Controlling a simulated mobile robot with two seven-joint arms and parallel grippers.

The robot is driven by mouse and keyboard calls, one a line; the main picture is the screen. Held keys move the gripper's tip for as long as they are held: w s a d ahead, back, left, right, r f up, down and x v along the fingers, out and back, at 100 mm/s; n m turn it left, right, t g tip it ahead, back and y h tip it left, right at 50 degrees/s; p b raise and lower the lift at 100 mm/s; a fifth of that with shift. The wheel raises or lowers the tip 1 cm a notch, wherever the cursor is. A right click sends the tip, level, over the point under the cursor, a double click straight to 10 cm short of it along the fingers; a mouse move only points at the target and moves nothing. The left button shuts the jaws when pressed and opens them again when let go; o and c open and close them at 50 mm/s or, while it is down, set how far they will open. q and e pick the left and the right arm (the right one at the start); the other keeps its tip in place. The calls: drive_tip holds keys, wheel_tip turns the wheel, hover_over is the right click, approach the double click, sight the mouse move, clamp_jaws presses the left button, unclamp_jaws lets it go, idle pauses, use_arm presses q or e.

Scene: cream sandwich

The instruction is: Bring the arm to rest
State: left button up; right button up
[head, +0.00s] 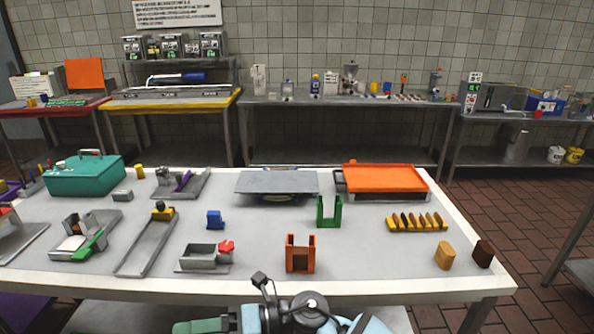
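One of my arms shows at the bottom edge of the head view, in front of the table. It has dark round joints and pale blue links, and a green end part reaches left. This seems to be my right arm, with its gripper (200,326) at the green end, cut by the picture edge. Its fingers cannot be made out, so I cannot tell whether it is open or shut. It is apart from the things on the table. No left gripper shows.
A grey-topped table (370,271) lies ahead. Near its front edge stand an orange bracket (300,258), a grey box with a red part (205,258), and tan (445,256) and dark brown (483,254) blocks. Behind are a green bracket (328,213) and an orange tray (385,178).

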drive_tip(key=w+d+f+m+t+h, duration=0.2)
drive_tip(key=d+f+m+t+h, duration=0.3)
drive_tip(key=d+m+t, duration=0.75)
drive_tip(key=w+d+f+m+t+h, duration=0.2)
drive_tip(key=d+f+m+t, duration=0.5)
drive_tip(key=m, duration=1)
drive_tip(key=s+d+f+m+g+h, duration=0.5)
drive_tip(key=s+d+f+m+h, duration=0.4)
drive_tip(key=s+d+f, duration=0.8)
drive_tip(key=s+f+m, duration=0.1)
drive_tip(key=s+m, duration=0.1)
drive_tip(key=shift+d+m+g+h, duration=0.3)
drive_tip(key=shift+d+m+g, duration=0.05)
drive_tip(key=shift+d, duration=0.05)
